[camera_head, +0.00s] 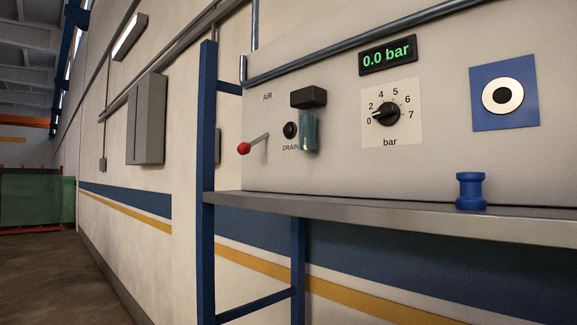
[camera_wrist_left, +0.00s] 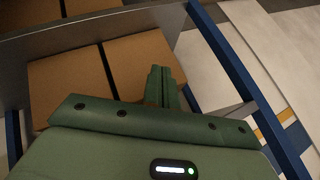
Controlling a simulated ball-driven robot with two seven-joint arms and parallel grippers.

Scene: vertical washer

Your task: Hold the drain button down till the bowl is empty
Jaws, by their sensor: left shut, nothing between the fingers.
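The drain button (camera_head: 290,130) is a small round black knob on the pale wall panel, above the word DRAIN. The bowl (camera_head: 308,132) is a bluish, see-through cylinder just right of it, hanging below a black block (camera_head: 308,97). The bowl looks tinted, but I cannot tell how much liquid is in it. My left gripper (camera_wrist_left: 163,80) shows only in the left wrist view, its green fingers shut together with nothing between them. It is in front of brown boxes, and no button or bowl shows there. My right gripper is in neither view.
A red-knobbed lever (camera_head: 244,148) sticks out left of the button. A dial (camera_head: 387,113), a display (camera_head: 387,55) reading 0.0 bar and a blue plate (camera_head: 504,95) are to the right. A blue spool (camera_head: 470,191) stands on the grey shelf (camera_head: 360,204). Brown boxes (camera_wrist_left: 70,82) show in the wrist view.

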